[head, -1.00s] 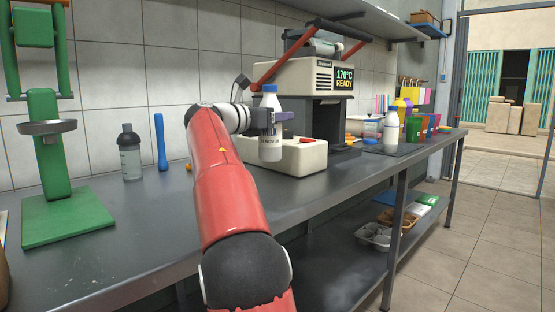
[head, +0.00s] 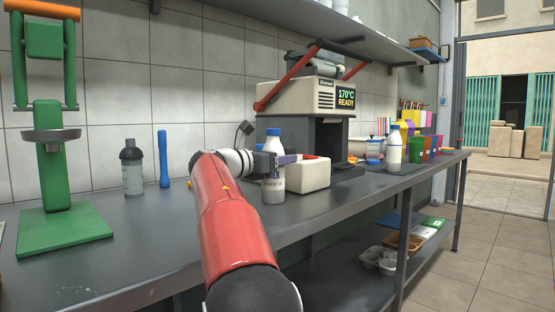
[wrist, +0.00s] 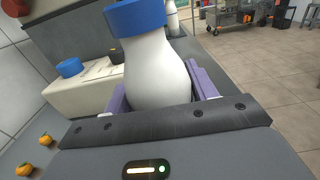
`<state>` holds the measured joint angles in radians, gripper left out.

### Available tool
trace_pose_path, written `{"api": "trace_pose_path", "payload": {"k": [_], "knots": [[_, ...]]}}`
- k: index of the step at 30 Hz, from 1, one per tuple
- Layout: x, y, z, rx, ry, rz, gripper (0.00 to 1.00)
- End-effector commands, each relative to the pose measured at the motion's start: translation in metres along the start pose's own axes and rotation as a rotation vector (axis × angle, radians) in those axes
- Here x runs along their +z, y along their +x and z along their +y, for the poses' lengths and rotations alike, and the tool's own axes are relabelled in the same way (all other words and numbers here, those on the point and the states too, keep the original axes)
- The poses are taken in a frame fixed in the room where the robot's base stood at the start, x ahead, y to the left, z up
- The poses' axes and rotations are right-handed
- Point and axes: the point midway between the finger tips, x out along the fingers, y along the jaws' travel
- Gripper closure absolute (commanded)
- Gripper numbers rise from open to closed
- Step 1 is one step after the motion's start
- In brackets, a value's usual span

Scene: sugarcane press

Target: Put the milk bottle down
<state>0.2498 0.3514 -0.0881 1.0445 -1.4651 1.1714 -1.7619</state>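The milk bottle (head: 273,178) is white with a blue cap and stands upright in my gripper (head: 276,160), in front of the cream-coloured block beside the press. In the wrist view the bottle (wrist: 158,75) fills the space between the purple fingers of my gripper (wrist: 160,92), which are shut around it. The bottle's base is low, at about the level of the counter (head: 330,200); I cannot tell whether it touches. A second white bottle with a blue cap (head: 394,148) stands farther right on the counter.
The press machine (head: 312,95) with red handles reads 170°C READY. A green press (head: 50,170), a grey shaker bottle (head: 132,170) and a blue rod (head: 163,160) stand at left. Coloured cups (head: 417,150) are at the far right. The counter is clear in front of the shaker.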

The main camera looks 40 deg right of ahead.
Motion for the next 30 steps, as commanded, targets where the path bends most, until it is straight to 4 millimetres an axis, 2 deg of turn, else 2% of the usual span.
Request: {"api": "trace_pose_path", "payload": {"k": [1, 4, 14, 17, 30], "knots": [[0.000, 0.000, 0.000, 0.000, 0.000, 0.000, 0.36], [0.000, 0.000, 0.000, 0.000, 0.000, 0.000, 0.24], [0.004, 0.000, 0.000, 0.000, 0.000, 0.000, 0.24], [0.003, -0.013, 0.001, 0.004, -0.001, 0.000, 0.24], [0.004, -0.101, 0.000, 0.003, 0.000, 0.000, 0.24]]}}
